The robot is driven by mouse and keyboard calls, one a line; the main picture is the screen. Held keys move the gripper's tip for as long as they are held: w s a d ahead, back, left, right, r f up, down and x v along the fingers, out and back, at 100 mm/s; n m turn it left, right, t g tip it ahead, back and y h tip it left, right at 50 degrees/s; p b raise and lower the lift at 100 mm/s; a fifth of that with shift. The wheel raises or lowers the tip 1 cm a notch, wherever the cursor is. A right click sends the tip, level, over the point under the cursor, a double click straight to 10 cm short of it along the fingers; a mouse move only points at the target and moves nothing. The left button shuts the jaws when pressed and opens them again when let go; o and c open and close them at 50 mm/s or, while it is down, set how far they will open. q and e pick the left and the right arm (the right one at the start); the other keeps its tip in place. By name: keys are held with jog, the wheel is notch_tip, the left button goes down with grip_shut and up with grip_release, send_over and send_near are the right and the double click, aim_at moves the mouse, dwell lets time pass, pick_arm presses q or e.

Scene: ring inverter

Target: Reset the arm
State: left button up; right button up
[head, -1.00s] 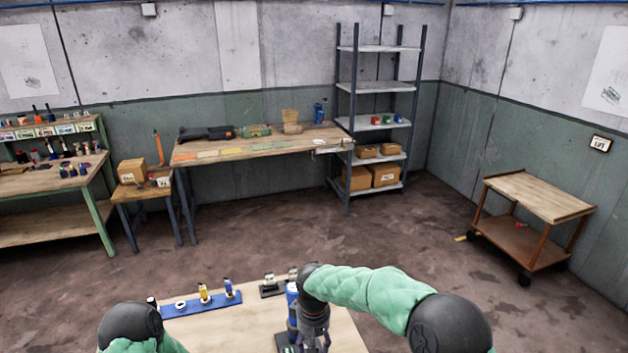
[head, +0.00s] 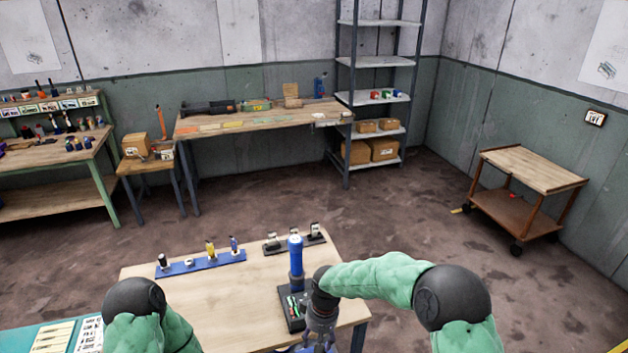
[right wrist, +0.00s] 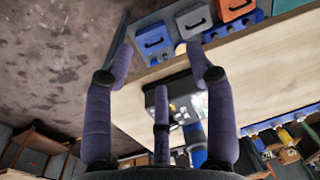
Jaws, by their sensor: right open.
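My right gripper (head: 320,338) is low in the head view, at the near right of the wooden table (head: 225,300). In the right wrist view the gripper (right wrist: 160,62) has its fingers spread wide, with nothing between the tips. A black device (head: 290,308) with small coloured parts and an upright blue cylinder (head: 296,262) stands just beyond and left of it. In the right wrist view the device (right wrist: 158,102) shows behind the fingers, apart from the tips, with the blue cylinder (right wrist: 197,130) beside it. My left arm shows at the lower left; its gripper is out of frame.
A blue rack (head: 200,264) with several small upright items and a dark stand (head: 294,244) are at the table's far side. Coloured bins, one blue (right wrist: 152,42) and one orange (right wrist: 235,10), show in the wrist view. The table's middle is clear.

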jog(key=s+d+f+m+y+b, duration=0.1)
jog(key=s+d+f+m+b, duration=0.1)
jog(key=s+f, duration=0.5)
jog(key=s+d+f+m+y+b, duration=0.1)
jog(key=s+d+f+m+b, duration=0.2)
jog(key=s+f, duration=0.5)
jog(key=s+d+f+m+b, duration=0.2)
jog(key=s+f+b, duration=0.3)
jog(key=f, duration=0.7)
jog(key=s+d, duration=0.1)
jog(key=s, duration=0.1)
jog(key=shift+s+d+f+m+t+y, duration=0.3)
jog(key=shift+d+m+t+y, duration=0.1)
